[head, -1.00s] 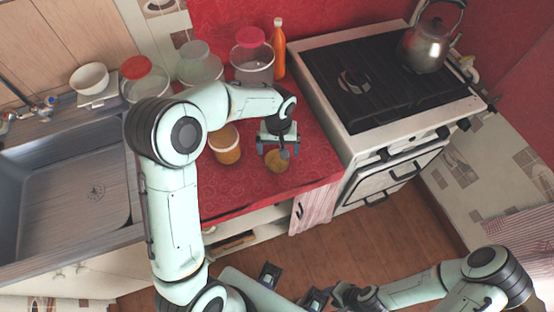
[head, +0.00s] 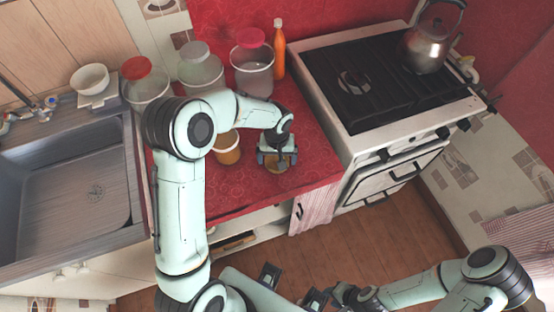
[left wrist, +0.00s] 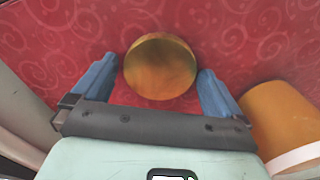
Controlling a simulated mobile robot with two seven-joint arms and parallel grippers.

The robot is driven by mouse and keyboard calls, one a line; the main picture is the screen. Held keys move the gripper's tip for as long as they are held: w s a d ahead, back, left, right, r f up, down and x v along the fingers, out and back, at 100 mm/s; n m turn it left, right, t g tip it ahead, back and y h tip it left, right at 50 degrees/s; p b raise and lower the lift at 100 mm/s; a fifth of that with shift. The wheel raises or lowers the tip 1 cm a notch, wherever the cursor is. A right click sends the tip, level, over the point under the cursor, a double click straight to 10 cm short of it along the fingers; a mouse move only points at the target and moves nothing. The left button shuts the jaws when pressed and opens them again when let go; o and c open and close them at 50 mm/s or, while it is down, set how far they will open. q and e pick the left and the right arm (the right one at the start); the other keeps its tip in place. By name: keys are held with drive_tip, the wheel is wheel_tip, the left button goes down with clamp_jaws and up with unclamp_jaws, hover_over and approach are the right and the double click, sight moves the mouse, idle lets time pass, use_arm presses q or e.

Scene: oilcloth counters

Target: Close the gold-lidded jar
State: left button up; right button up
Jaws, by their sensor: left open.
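The gold lid (head: 276,168) lies on the red counter near its front edge, partly hidden under my left gripper. In the left wrist view the round gold lid (left wrist: 160,66) sits between the two blue fingers, with a gap on each side. My left gripper (head: 276,158) is open over the lid, pointing down; it also shows in the left wrist view (left wrist: 158,88). The amber jar with a white rim (head: 228,154) stands just left of the gripper; in the left wrist view the jar (left wrist: 282,115) is at the right. My right gripper (head: 292,286) is open and empty, low in the head view.
Jars with a red lid (head: 136,69), a grey lid (head: 195,50) and a pink lid (head: 251,38) stand at the back, near an orange bottle (head: 279,50). The stove (head: 385,85) with a kettle (head: 427,45) is right; the sink (head: 75,195) is left.

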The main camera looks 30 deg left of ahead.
use_arm(q)
drive_tip(key=shift+c, duration=0.3)
drive_tip(key=c, duration=0.8)
wheel_tip(320, 180, up, 20)
drive_tip(key=shift+r+p, duration=0.1)
drive_tip(key=shift+p, duration=0.75)
use_arm(e)
drive_tip(key=shift+w+r, duration=0.3)
drive_tip(key=shift+r, duration=0.25)
drive_tip(key=shift+w+r, duration=0.3)
drive_tip(key=shift+r, duration=0.2)
use_arm(q)
drive_tip(key=w+d+f+m, duration=0.1)
drive_tip(key=f, duration=0.4)
drive_tip(key=w+d+f+m, duration=0.1)
drive_tip(key=d+f+m, duration=0.1)
drive_tip(key=f, duration=0.4)
drive_tip(key=w+d+f+m, duration=0.1)
drive_tip(key=d+f+m, duration=0.1)
drive_tip(key=f, duration=0.3)
drive_tip(key=shift+d+f, duration=0.15)
drive_tip(key=shift+f, duration=0.15)
